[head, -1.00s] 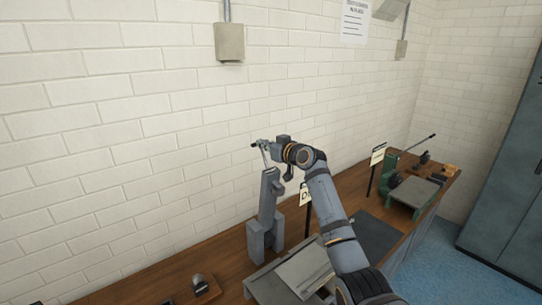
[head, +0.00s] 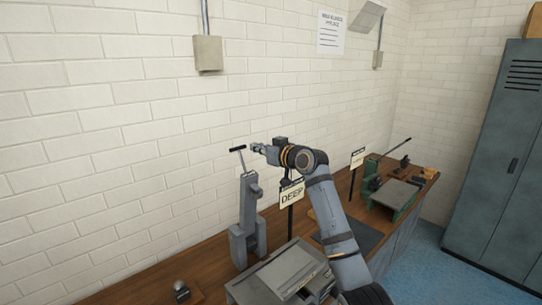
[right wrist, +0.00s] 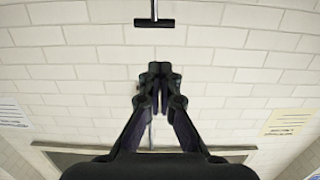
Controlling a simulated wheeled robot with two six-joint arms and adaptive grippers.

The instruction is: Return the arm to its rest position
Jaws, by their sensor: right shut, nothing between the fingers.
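My right gripper (head: 257,148) is raised above the bench in the head view, shut and empty. Its fingertips (right wrist: 154,70) meet in the right wrist view with nothing between them. A grey upright press (head: 248,215) stands on the bench, with a thin lever ending in a dark T-shaped handle (head: 238,149). The handle is just left of the gripper and looks apart from it. The handle (right wrist: 154,22) also shows beyond the fingertips in the right wrist view. My left gripper is not in view.
A sign reading DEEP (head: 292,197) stands right of the press. A grey flat-topped unit (head: 282,272) is in front. A green machine (head: 376,190) is farther right on the wooden bench (head: 205,262). A brick wall (head: 110,130) stands behind; a locker (head: 495,160) is at right.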

